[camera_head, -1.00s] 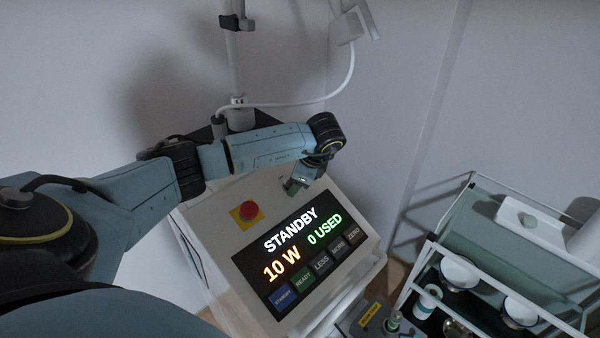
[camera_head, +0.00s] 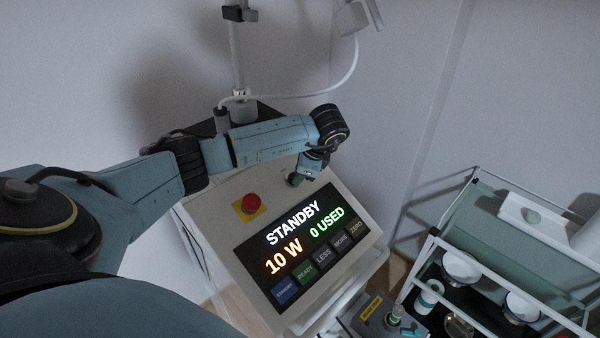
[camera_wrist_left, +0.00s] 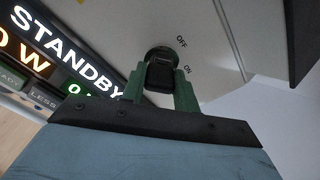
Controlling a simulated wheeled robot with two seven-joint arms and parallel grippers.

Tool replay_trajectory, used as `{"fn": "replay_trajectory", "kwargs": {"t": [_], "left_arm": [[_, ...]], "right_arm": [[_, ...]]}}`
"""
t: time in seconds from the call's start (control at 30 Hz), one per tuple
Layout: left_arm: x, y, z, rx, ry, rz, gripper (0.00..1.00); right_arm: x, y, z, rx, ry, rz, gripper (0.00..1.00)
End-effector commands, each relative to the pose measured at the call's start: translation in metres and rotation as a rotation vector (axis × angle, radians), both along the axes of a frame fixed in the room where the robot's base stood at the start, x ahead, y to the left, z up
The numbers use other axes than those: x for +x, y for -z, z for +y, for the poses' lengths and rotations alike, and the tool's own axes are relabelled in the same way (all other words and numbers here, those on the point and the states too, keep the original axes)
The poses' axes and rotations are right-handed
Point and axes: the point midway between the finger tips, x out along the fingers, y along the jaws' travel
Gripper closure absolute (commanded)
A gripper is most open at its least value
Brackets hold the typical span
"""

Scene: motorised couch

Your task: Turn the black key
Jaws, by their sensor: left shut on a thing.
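The black key (camera_wrist_left: 160,73) sits in a round dark lock on the console's sloped panel, with the printed labels OFF and ON beside it in the left wrist view. My left gripper (camera_wrist_left: 160,88) has its two green fingers shut on the key, one on each side. In the head view the left gripper (camera_head: 298,178) is at the panel's upper right, above the screen, and hides the key. Which label the key points to is hard to tell. My right gripper does not show.
The console screen (camera_head: 305,240) reads STANDBY, 10 W and 0 USED, with several buttons along its bottom. A red emergency button (camera_head: 250,203) on a yellow plate is left of my gripper. A pole with a cable (camera_head: 238,70) stands behind. A trolley (camera_head: 440,238) with bowls is at the right.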

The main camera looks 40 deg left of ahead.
Motion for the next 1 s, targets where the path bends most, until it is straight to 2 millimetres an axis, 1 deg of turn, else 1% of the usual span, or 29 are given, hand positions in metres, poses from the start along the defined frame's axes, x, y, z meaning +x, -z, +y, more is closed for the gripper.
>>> {"fn": "replay_trajectory", "kwargs": {"t": [0.03,0.2,0.57,0.8,1.0], "left_arm": [[0.0,0.003,0.0,-0.003,-0.034,-0.016,0.9],[0.0,0.001,0.0,-0.005,-0.107,-0.052,0.9],[0.0,0.001,0.0,-0.006,-0.133,-0.065,0.9],[0.001,0.002,0.0,-0.013,-0.29,-0.143,0.9],[0.001,0.001,0.0,-0.014,-0.336,-0.166,0.9]], "right_arm": [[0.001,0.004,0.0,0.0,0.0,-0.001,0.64],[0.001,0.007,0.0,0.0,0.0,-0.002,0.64],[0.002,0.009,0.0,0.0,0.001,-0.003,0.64],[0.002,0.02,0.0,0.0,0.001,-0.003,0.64],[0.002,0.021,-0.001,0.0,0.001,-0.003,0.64]]}}
